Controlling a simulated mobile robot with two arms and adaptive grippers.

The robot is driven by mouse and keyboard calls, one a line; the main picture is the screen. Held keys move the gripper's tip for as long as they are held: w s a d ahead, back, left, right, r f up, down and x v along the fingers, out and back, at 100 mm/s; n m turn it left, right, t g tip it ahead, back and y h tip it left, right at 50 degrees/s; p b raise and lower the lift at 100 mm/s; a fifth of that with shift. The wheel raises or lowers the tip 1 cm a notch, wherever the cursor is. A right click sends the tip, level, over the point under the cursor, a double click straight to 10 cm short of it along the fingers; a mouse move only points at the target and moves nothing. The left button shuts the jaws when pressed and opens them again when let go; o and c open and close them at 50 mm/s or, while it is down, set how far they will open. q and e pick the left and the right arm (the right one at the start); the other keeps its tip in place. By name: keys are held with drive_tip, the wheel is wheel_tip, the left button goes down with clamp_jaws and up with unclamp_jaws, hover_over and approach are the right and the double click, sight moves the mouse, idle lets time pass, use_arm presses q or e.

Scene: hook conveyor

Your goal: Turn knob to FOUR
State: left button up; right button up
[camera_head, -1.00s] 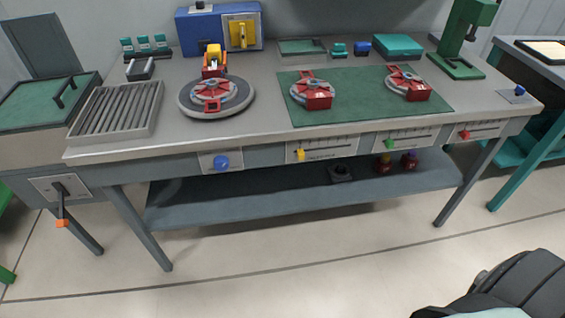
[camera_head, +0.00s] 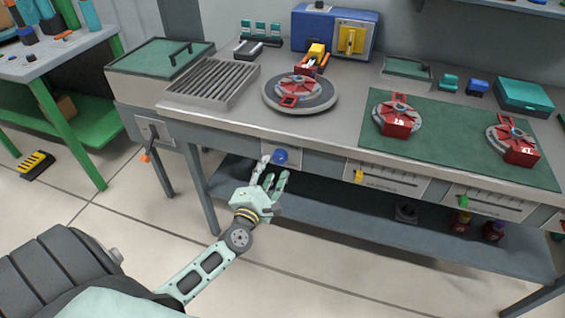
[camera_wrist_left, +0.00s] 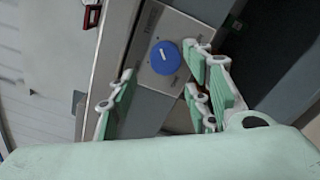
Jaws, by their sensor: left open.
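A round blue knob (camera_head: 281,157) sits on a grey plate on the front of the workbench, below the round turntable. In the left wrist view the blue knob (camera_wrist_left: 166,58) has a white pointer mark, and no readable numbers show around it. My left gripper (camera_head: 270,172) is open and empty just below and in front of the knob. In the left wrist view its pale green fingers (camera_wrist_left: 165,95) are spread, with the knob beyond the gap between them, apart from them. My right gripper is not in view.
The workbench (camera_head: 240,112) carries a turntable (camera_head: 325,103), a slatted tray (camera_head: 212,82) and a green mat (camera_head: 450,148) with red fixtures. Slider panels with yellow (camera_head: 359,176) and green (camera_head: 463,201) handles are right of the knob. A lower shelf (camera_head: 340,215) lies underneath.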

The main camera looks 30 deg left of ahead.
sight(277, 158)
use_arm(q)
drive_tip(key=shift+x, duration=2.05)
drive_tip(key=shift+d, duration=0.1)
drive_tip(key=shift+c, duration=0.4)
drive_tip(key=c, duration=1)
